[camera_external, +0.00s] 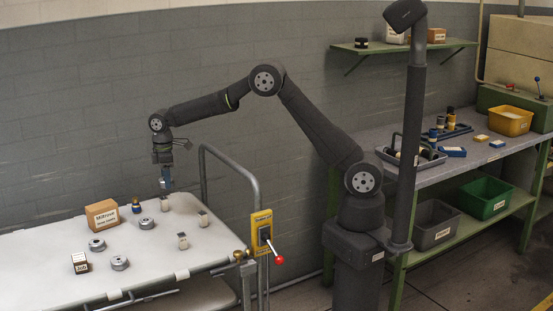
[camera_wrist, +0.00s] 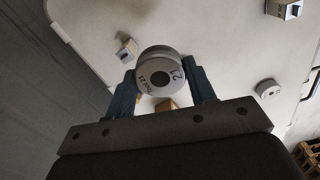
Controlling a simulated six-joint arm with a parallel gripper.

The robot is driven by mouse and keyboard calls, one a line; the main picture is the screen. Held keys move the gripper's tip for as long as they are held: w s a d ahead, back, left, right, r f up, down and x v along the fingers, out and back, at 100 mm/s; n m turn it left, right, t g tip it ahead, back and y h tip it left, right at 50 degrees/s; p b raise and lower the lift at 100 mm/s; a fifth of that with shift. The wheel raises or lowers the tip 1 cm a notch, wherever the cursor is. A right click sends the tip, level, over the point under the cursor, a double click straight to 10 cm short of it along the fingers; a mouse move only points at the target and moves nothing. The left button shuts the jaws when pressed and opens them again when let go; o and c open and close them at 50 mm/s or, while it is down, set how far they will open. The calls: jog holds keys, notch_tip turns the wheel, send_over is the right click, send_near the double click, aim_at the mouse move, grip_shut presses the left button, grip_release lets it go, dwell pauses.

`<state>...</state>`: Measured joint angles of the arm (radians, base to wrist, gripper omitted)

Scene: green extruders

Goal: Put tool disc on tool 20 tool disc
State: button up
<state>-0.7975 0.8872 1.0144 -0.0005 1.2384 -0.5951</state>
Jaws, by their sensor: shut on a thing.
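My gripper (camera_external: 166,184) hangs over the back of the white table (camera_external: 60,250), above its surface. In the wrist view my gripper (camera_wrist: 161,82) is shut on a round grey disc (camera_wrist: 150,64) with a dark centre hole. Its face carries printing that looks like 21 or 22, too small to be sure. Other grey discs lie on the table: a back disc (camera_external: 146,223), a left disc (camera_external: 97,244) and a front disc (camera_external: 120,263). One disc also shows in the wrist view (camera_wrist: 268,88). I cannot read which is tool 20.
Small metal blocks stand at the right (camera_external: 203,218) and middle (camera_external: 183,241). A dark labelled block (camera_external: 80,263) is front left. A grey rail (camera_external: 255,190) rises beside the table's right end.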

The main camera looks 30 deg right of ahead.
jog(key=shift+w+d+r, duration=0.15)
jog(key=shift+w+d, duration=0.05)
jog(key=shift+w, duration=0.3)
jog(key=shift+w+d+r, duration=0.1)
jog(key=shift+w+d, duration=0.1)
jog(key=shift+w, duration=0.45)
send_over(146, 220)
notch_tip(146, 220, down, 7)
jog(key=shift+r, duration=0.15)
jog(key=shift+f, duration=2)
jog(key=shift+f, duration=0.1)
jog(key=o, duration=0.8)
jog(key=shift+f, duration=0.1)
jog(key=o, duration=0.4)
notch_tip(146, 220, up, 12)
jog(key=shift+r, duration=0.2)
